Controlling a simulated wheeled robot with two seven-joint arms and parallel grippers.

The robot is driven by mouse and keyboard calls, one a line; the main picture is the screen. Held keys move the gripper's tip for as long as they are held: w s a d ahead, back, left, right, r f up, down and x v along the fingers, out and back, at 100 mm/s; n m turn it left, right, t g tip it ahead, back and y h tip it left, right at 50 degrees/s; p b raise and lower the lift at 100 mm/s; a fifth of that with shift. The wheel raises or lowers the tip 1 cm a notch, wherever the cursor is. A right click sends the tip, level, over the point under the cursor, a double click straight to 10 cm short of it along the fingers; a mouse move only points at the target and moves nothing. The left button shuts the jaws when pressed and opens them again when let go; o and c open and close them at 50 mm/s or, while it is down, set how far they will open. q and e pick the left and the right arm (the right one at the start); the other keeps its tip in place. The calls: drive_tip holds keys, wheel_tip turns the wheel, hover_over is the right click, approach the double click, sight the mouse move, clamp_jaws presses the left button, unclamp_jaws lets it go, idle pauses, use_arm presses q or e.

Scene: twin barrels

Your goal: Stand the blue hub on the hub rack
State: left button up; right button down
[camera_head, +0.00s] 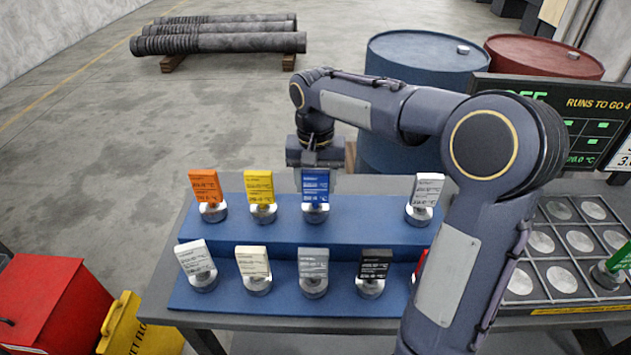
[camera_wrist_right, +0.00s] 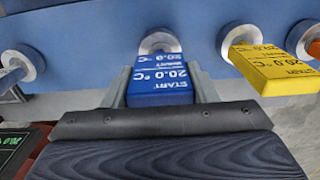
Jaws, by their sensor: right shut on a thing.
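The blue hub (camera_head: 316,182) is an upright blue block on a round metal base, at the back step of a blue stepped stand (camera_head: 290,236). My right gripper (camera_head: 315,162) comes down over it from behind and is shut on it. In the right wrist view the blue hub (camera_wrist_right: 160,82) sits between the two fingers of my right gripper (camera_wrist_right: 162,88). Its base appears to stand on the step; I cannot tell whether it is lifted. A grey rack with round pads (camera_head: 537,293) lies at the right, partly hidden by my right arm. My left gripper is not in view.
Beside it on the back step stand orange (camera_head: 205,188), yellow (camera_head: 259,187) and white (camera_head: 426,190) hubs. Several more fill the front step. A green hub (camera_head: 620,260) stands on the grey rack's right side; several pads are bare. A dark screen (camera_head: 585,115) stands behind the rack.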

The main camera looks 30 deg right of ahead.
drive_tip(key=shift+f, duration=0.2)
drive_tip(key=c, duration=0.6)
unclamp_jaws()
wheel_tip(320, 180, up, 12)
drive_tip(key=shift+f+p, duration=0.25)
drive_tip(key=shift+p, duration=0.3)
drive_tip(key=shift+r, duration=0.4)
drive_tip(key=shift+s, duration=0.15)
drive_tip(key=s+a+f+n+t+y, duration=0.1)
drive_tip(key=s+a+f+t, duration=0.1)
drive_tip(key=s+f, duration=0.2)
drive_tip(key=s+a+f+n+t+y, duration=0.1)
drive_tip(key=s+a+f+n, duration=0.1)
drive_tip(key=s, duration=0.8)
drive_tip(key=s+a+f+n+t+y, duration=0.1)
drive_tip(key=s+a+f+t, duration=0.1)
drive_tip(key=s+f, duration=0.5)
drive_tip(key=shift+s+a+n+t+y, duration=0.3)
drive_tip(key=shift+s+a+n+y, duration=0.15)
drive_tip(key=shift+a, duration=0.25)
